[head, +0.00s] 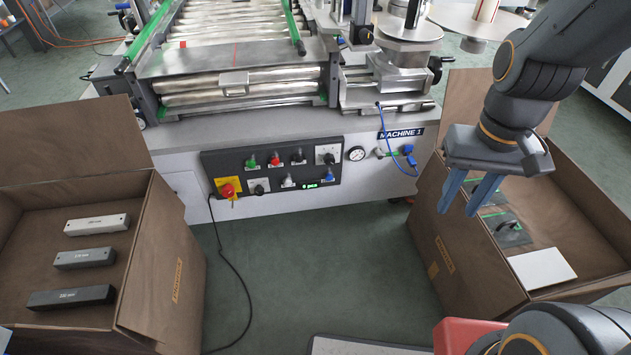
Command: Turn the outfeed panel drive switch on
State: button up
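A dark control panel (270,172) is on the front of the white machine, below the roller conveyor. Its upper row has a green control (252,163), a red control (275,161), a black control (298,158) and a light plate with a dark knob (328,155). Its lower row has a red knob on yellow (228,188), a dark knob on a light plate (259,187), a grey control (289,181) and a blue control (328,175). Labels are too small to read, so I cannot tell which is the drive switch or its position. My gripper (457,214) is open and empty, right of the panel.
An open carton (155,270) with several labelled bars stands at left. Another carton (465,262) is below my gripper at right. A gauge (356,154) and blue hose (400,160) are right of the panel. A black cable (230,270) crosses the otherwise clear green floor between the cartons.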

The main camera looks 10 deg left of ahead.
aim_at(259, 191)
jog(key=z, duration=0.9)
jog(key=k, duration=1.35)
jog(key=u, duration=1.45)
jog(key=i, duration=0.5)
jog(key=u, duration=0.05)
